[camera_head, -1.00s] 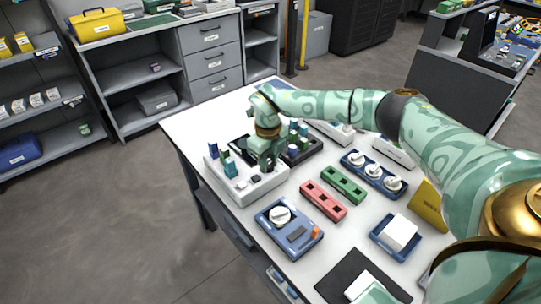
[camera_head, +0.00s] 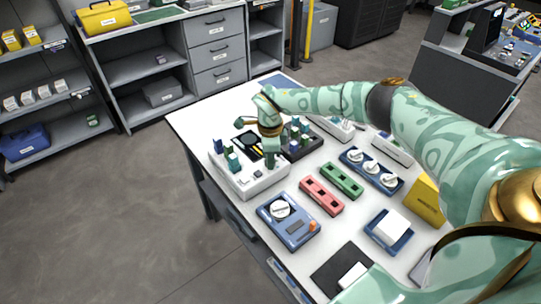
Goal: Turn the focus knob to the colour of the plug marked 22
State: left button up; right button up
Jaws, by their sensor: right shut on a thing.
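My right gripper (camera_head: 270,162) points down over the right side of the white device (camera_head: 252,182). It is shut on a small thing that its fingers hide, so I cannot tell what. Blue and teal plugs (camera_head: 233,162) stand upright on the device's left side, beside a dark panel (camera_head: 254,146). More blue and green plugs stand in a dark tray (camera_head: 301,153) just behind. Their numbers are too small to read. A blue box (camera_head: 291,230) in front bears a white round knob (camera_head: 280,209); I cannot tell whether it is the focus knob. My left gripper is not in view.
A red block (camera_head: 321,195) and a green block (camera_head: 342,180) lie right of the white device. A blue strip with three white knobs (camera_head: 371,167) is beyond them. A white block sits on a blue tray (camera_head: 386,245). The table (camera_head: 195,118) is clear at its back left corner.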

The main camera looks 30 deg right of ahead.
jog(key=shift+n, duration=0.5)
jog(key=o, duration=1)
notch_tip(320, 180, up, 16)
jog(key=p, duration=0.4)
jog(key=shift+r, duration=0.2)
